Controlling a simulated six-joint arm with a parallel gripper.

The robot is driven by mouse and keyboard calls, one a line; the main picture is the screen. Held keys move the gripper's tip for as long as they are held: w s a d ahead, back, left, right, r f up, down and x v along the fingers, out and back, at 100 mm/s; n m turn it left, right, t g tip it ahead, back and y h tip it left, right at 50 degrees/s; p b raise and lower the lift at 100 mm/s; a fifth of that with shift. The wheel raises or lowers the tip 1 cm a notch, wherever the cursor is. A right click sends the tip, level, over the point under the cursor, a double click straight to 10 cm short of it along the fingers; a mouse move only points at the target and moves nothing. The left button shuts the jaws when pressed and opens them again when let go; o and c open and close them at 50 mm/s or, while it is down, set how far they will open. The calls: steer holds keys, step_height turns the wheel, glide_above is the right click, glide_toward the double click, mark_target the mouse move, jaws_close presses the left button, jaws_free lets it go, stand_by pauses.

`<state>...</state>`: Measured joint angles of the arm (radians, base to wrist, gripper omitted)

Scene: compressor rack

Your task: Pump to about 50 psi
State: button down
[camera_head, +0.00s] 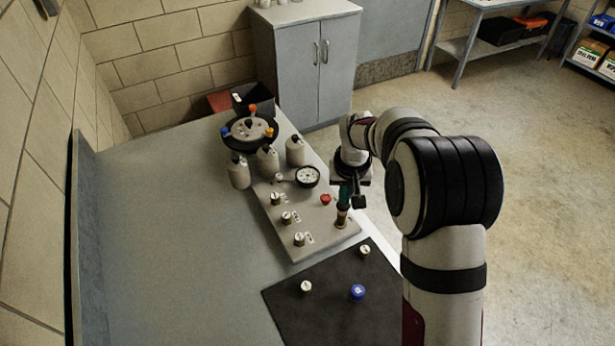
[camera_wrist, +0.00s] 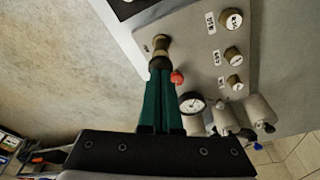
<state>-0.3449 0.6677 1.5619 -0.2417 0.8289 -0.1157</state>
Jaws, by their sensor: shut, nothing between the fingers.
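My gripper (camera_head: 344,201) has teal fingers and is shut and empty, pointing down over the right edge of the grey compressor panel (camera_head: 265,208). A brass plunger-like part (camera_head: 341,219) stands right below the fingertips; it also shows just beyond them in the wrist view (camera_wrist: 160,46). I cannot tell whether the fingertips touch it. A round gauge with a white dial (camera_head: 308,176) sits further back on the panel; it also shows in the wrist view (camera_wrist: 192,104). Its needle is too small to read. A red button (camera_head: 325,199) is beside the fingers, and in the wrist view (camera_wrist: 177,77).
Several labelled knobs (camera_head: 287,217) line the panel's left side. White bottles (camera_head: 267,160) and a round carousel with coloured knobs (camera_head: 249,131) stand behind. A dark mat (camera_head: 325,318) in front holds a blue cap (camera_head: 357,292) and two pale knobs. The bench's left side is clear.

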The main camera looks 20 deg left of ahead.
steer(key=shift+x, duration=0.9)
steer(key=shift+v, duration=1.85)
steer(key=shift+w+f, duration=0.15)
steer(key=shift+w, duration=0.05)
steer(key=v, duration=0.2)
steer(key=w+v, duration=0.1)
steer(key=v, duration=0.1)
steer(key=shift+s+a+r, duration=0.1)
steer(key=shift+a+r, duration=0.1)
steer(key=shift+r, duration=0.5)
